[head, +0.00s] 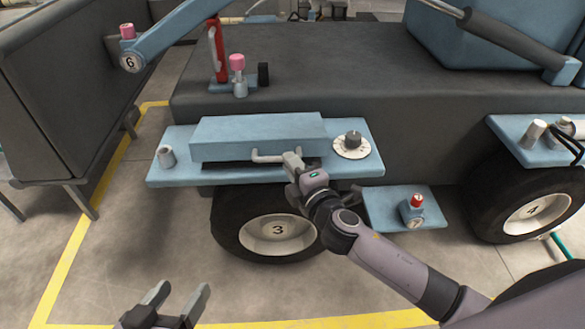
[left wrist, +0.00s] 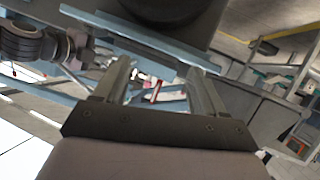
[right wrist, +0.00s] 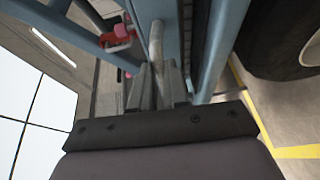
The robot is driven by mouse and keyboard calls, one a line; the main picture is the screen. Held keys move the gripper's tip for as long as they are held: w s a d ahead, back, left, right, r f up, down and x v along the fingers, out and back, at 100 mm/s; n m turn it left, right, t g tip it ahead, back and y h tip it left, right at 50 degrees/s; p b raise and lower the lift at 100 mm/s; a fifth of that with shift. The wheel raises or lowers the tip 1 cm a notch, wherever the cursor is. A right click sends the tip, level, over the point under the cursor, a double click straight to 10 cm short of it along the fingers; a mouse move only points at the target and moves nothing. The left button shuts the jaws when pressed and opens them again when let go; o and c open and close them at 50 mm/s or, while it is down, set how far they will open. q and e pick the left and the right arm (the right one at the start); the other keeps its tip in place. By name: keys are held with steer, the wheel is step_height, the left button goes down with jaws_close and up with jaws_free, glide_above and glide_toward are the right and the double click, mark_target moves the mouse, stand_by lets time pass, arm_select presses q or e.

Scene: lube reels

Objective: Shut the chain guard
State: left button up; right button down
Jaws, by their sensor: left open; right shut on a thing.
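The chain guard (head: 258,135) is a long light-blue cover on the blue shelf (head: 350,170) above wheel 3, with a grey bar handle (head: 266,158) on its front. A dark gap shows below the guard; I cannot tell how far it stands open. My right gripper (head: 292,164) is shut on the right end of the handle. In the right wrist view the handle (right wrist: 156,42) runs between its fingers, beside a dark slot between blue edges. My left gripper (head: 176,300) is open and empty, low in front; its spread fingers also show in the left wrist view (left wrist: 160,88).
A dial (head: 352,145) sits right of the guard and a grey knob (head: 166,156) left of it. A blue step (head: 405,208) with a red-topped button (head: 416,205) is below right. A red lever (head: 217,52) stands behind. Floor at front left is clear.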

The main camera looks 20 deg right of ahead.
arm_select(q)
steer(key=b, duration=0.2)
steer(key=t+b, duration=0.1)
steer(key=b, duration=0.1)
steer(key=shift+d+f+h+b, duration=0.2)
steer(key=shift+f+h+b, duration=0.1)
steer(key=shift+f, duration=0.1)
arm_select(e)
step_height(320, 180, down, 5)
steer(key=shift+f, duration=0.15)
steer(key=shift+s+f, duration=0.1)
steer(key=shift+f, duration=0.1)
steer(key=c, duration=1.1)
jaws_free()
steer(key=shift+a+f, duration=0.1)
arm_select(q)
steer(key=shift+w, duration=0.1)
arm_select(e)
steer(key=shift+r, duration=0.2)
